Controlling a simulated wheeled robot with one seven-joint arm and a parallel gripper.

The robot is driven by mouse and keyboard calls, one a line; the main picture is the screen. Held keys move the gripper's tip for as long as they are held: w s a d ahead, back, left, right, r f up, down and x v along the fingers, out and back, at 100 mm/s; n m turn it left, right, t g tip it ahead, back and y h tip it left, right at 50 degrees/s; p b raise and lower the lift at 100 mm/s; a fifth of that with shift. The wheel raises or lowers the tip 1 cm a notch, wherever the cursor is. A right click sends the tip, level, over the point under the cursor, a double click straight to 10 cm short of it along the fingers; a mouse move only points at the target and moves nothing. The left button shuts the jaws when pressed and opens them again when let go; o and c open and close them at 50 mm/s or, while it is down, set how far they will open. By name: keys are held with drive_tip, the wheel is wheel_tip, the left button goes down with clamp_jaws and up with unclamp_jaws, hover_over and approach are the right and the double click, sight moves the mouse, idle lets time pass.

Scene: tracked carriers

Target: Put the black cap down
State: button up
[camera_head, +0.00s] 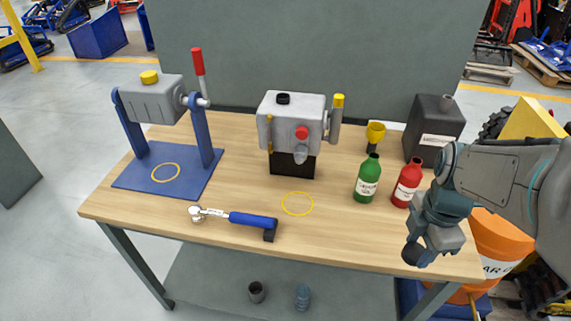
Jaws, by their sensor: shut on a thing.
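My gripper (424,255) is at the right, low over the front right part of the workbench. It is shut on a small dark round thing, the black cap (411,254), which shows at the fingertips. The fingers partly hide the cap, and I cannot tell whether it touches the bench top. Another black cap-like piece (283,98) sits on top of the grey housing (292,122) at the middle of the bench.
A green bottle (367,180) and a red bottle (406,184) stand left of my arm, with a dark canister (433,128) behind. A torque wrench (235,218) lies at front left. A yellow ring (297,213) marks the bench (340,240); the front right is clear.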

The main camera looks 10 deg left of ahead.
drive_tip(key=shift+s, duration=0.1)
drive_tip(key=shift+f, duration=0.1)
hover_over(380, 240)
wheel_tip(380, 240, down, 7)
drive_tip(key=shift+s+r, duration=0.1)
drive_tip(key=shift+f, duration=2.05)
drive_tip(key=shift+f+b, duration=0.2)
drive_tip(key=shift+b, duration=0.1)
drive_tip(key=o, duration=0.9)
drive_tip(key=shift+o, duration=0.2)
drive_tip(key=shift+r, duration=0.1)
